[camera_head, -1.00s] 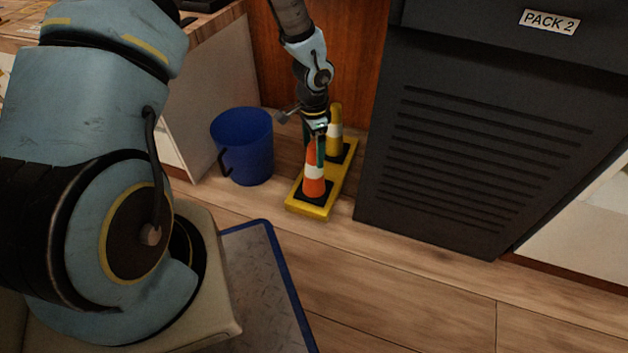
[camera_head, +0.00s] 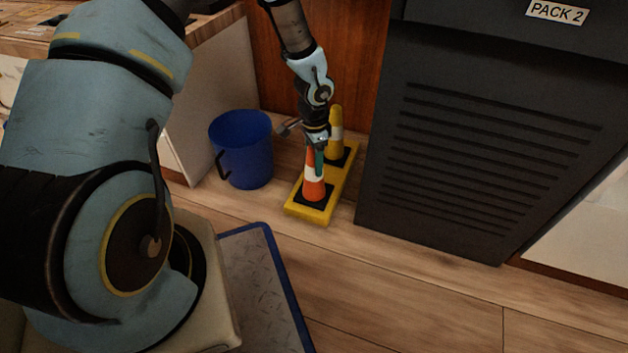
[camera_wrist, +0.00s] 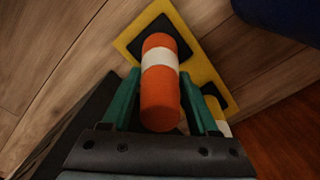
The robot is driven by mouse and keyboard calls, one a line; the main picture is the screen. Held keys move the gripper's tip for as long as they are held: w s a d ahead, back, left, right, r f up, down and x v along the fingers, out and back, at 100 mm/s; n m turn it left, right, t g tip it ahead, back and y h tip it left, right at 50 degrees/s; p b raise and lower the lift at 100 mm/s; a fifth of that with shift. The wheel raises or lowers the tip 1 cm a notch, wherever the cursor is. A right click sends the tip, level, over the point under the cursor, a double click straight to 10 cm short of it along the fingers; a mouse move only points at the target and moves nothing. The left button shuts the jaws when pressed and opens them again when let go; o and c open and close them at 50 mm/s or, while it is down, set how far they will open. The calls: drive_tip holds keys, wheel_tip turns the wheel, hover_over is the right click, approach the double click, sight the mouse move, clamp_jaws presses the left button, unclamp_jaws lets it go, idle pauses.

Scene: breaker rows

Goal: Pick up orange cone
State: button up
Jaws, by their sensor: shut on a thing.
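The orange cone (camera_head: 313,187) has a white band and stands upright on a black square of the yellow base on the floor. My gripper (camera_head: 315,158) reaches down from above and is shut on the upper part of the cone. In the wrist view the orange cone (camera_wrist: 160,95) sits between the green fingers of my gripper (camera_wrist: 160,100), one on each side. The cone's tip is partly hidden by the gripper in the head view.
The yellow base (camera_head: 307,212) also carries a yellow cone (camera_head: 335,128) with a white band, just behind. A blue bucket (camera_head: 243,150) stands to the left. A dark cabinet labelled PACK 2 (camera_head: 480,150) is close on the right. Wooden floor is clear in front.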

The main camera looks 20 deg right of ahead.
clamp_jaws()
drive_tip(key=shift+r, duration=0.1)
idle(0.4)
